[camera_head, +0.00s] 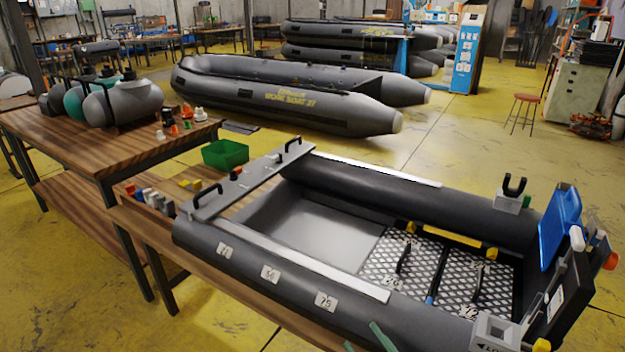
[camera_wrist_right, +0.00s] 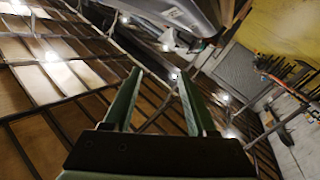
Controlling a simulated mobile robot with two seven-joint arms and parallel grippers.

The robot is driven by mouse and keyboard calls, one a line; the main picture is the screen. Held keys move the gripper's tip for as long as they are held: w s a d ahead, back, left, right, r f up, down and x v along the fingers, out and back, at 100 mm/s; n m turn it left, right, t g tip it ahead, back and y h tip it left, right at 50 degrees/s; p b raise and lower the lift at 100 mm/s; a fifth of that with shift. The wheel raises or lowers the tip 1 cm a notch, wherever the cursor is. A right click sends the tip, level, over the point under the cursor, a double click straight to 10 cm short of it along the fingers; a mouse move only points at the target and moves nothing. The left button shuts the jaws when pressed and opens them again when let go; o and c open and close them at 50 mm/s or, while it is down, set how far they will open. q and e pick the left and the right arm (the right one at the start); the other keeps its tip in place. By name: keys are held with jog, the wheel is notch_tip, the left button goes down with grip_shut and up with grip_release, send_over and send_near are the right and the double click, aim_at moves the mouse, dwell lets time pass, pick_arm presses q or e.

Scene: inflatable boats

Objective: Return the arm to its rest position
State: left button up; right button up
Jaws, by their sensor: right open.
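My right gripper (camera_head: 361,335) shows only in part at the bottom edge of the head view, as two green fingers in front of the near side of the grey boat (camera_head: 215,240). In the right wrist view the gripper (camera_wrist_right: 160,76) has its two green fingers spread apart with nothing between them. Beyond them that view shows a tilted scene of ceiling-like panels and beams, with part of a grey boat-like shape at the top. Most of my right arm is hidden below the head view. My left gripper is not in view.
The boat lies on a wooden bench (camera_head: 130,222), with a blue item (camera_head: 560,222) at its right end. A green bin (camera_head: 225,154) and small coloured parts are near its left end. A wooden table (camera_head: 90,145) stands at left. Yellow floor (camera_head: 455,150) lies open behind.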

jog(key=s+d+f+m+g+h+b, duration=0.15)
jog(key=s+f+m+g, duration=0.25)
jog(key=s+f, duration=0.4)
jog(key=s+d+f+m+g+h+b, duration=0.1)
jog(key=s+d+f+m+g+h, duration=0.15)
jog(key=s+f, duration=0.6)
pick_arm(q)
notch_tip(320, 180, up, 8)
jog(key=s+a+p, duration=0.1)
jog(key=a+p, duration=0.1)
jog(key=p, duration=1.2)
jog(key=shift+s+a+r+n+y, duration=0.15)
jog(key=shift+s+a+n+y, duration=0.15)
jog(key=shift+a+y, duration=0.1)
pick_arm(e)
jog(key=d+r+m+h, duration=0.1)
jog(key=d+r, duration=0.2)
jog(key=r, duration=0.4)
jog(key=shift+w+r+h, duration=0.35)
jog(key=shift+w+h, duration=0.05)
jog(key=shift+w, duration=0.05)
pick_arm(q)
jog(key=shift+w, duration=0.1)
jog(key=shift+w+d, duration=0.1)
pick_arm(e)
jog(key=shift+g, duration=0.25)
